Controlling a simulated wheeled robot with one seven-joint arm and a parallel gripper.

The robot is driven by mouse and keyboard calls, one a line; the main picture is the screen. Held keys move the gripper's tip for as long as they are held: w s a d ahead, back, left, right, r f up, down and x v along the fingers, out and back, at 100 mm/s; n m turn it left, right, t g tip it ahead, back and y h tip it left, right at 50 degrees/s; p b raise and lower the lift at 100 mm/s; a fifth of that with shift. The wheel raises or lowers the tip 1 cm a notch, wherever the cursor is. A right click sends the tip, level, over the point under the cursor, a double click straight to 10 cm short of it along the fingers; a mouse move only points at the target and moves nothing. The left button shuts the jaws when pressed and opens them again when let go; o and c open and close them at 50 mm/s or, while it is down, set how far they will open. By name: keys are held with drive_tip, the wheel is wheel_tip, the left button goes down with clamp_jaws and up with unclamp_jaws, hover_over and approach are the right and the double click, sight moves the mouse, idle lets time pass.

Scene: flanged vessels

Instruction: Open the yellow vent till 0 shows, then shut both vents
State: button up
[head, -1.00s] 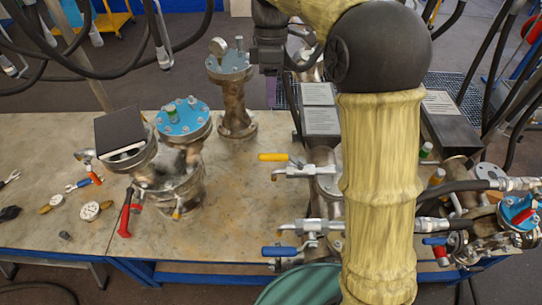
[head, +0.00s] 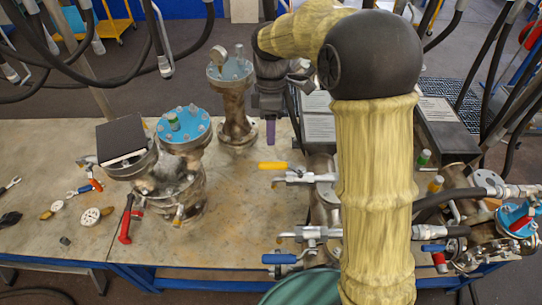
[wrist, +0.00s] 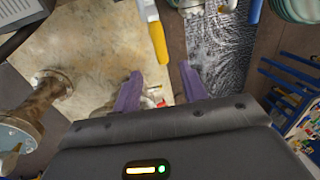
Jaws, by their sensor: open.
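The yellow vent handle (head: 273,166) points left from its metal valve (head: 310,178) on the pipework left of my forearm. It also shows in the wrist view (wrist: 158,42), ahead of my fingers. The blue vent handle (head: 279,258) also points left, on a lower valve near the table's front edge; it shows at the top of the wrist view (wrist: 255,10). My gripper (wrist: 160,88) is open and empty, its purple fingers apart. In the head view, a purple finger (head: 271,132) hangs beyond the yellow handle, apart from it.
Loose tools lie at far left. Black hoses (head: 455,200) and another valve group are at right. The table left of the vents is bare.

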sight(282, 166)
drive_tip(key=f, duration=0.3)
drive_tip(key=s+f+p, duration=0.1)
drive_tip(key=f, duration=0.2)
drive_tip(key=s+f+p, duration=0.1)
drive_tip(key=f, duration=0.2)
drive_tip(key=shift+f, duration=0.2)
drive_tip(key=shift+w, duration=0.1)
clamp_jaws()
